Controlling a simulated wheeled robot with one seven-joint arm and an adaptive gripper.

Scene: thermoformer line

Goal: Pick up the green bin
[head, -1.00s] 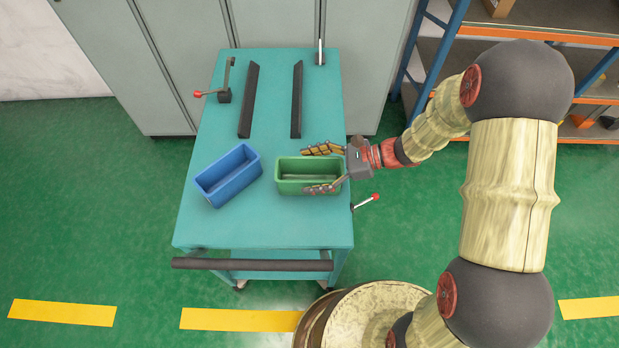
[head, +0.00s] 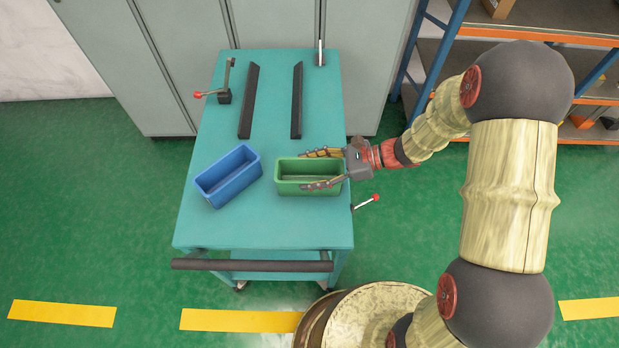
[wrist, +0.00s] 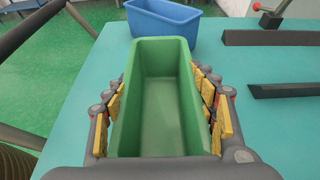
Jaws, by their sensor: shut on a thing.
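The green bin (head: 309,188) is an open, empty rectangular box standing upright on the teal cart top, right of the blue bin. In the wrist view the green bin (wrist: 160,110) fills the middle, between the yellow-padded fingers. My gripper (head: 320,169) reaches in from the right and is shut on the bin, one finger along each long side. The gripper in the wrist view (wrist: 165,112) has its pads against both outer walls. The bin's underside is hidden, so I cannot tell whether it touches the cart top.
A blue bin (head: 229,177) stands close at left on the teal cart (head: 262,228). Two dark bars (head: 249,100) (head: 297,100) lie behind. Grey cabinets and a shelf rack (head: 430,50) are behind.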

